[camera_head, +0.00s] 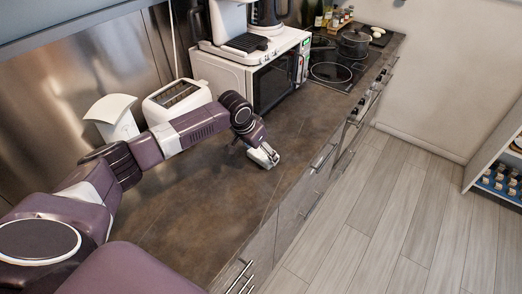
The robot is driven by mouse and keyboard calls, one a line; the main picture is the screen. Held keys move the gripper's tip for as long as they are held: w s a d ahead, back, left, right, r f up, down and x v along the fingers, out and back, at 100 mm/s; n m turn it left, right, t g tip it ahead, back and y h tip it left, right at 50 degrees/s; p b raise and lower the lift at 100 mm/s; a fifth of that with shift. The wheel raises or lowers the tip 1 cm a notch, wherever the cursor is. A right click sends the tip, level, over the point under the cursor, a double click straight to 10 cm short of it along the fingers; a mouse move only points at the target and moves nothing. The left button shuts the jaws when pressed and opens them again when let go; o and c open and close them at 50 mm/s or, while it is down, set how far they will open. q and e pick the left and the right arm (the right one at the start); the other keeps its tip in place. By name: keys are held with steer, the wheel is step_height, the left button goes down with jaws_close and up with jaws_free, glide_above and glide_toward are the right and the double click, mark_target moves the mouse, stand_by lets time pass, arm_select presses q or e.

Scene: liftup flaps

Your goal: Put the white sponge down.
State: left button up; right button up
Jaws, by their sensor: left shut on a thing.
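My left gripper (262,153) is low over the dark brown countertop (205,225), in front of the microwave. It is shut on a small whitish thing, the white sponge (265,158), which shows only in part at the fingertips. I cannot tell whether the sponge touches the countertop or hangs just above it. My right gripper is not in view.
A white toaster (178,101) and a white holder (112,117) stand along the back wall. A microwave (255,72) stands behind the gripper. A stove (332,72) with a dark pot (354,43) is farther off. The countertop in front is clear to its edge.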

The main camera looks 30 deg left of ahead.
arm_select(q)
steer(key=o, duration=1)
steer(key=shift+f+b, duration=0.3)
steer(key=shift+b, duration=0.25)
steer(key=b+v, duration=0.2)
steer(key=v, duration=0.5)
steer(key=shift+s+f, duration=0.1)
steer(key=shift+s, duration=0.05)
steer(key=shift+s+r, duration=0.2)
steer(key=shift+r, duration=0.25)
